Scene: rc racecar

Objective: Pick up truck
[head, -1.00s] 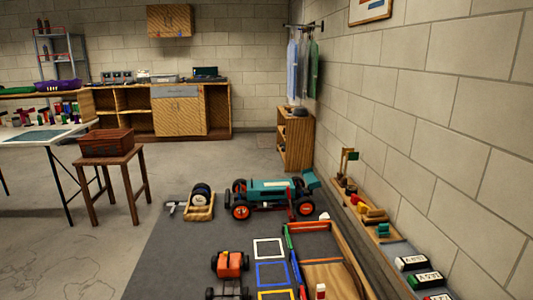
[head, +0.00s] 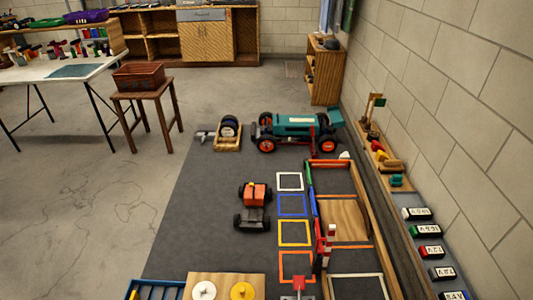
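A small vehicle (head: 254,205) with an orange-red box body and dark wheels stands on the dark grey mat (head: 195,225), left of a column of coloured square outlines. A larger teal car (head: 297,126) with black tyres and orange-red hubs stands at the far end of the mat. I cannot tell for sure which of the two is the truck; the small one looks more like one. Neither of my grippers shows in the head view.
White, blue, yellow and orange squares (head: 293,233) lie beside a low wooden-walled track (head: 370,220). A wooden box with a wheel (head: 228,133) sits by the teal car. Labelled blocks (head: 430,251) line the right wall. A stool (head: 148,98) stands left; floor between is clear.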

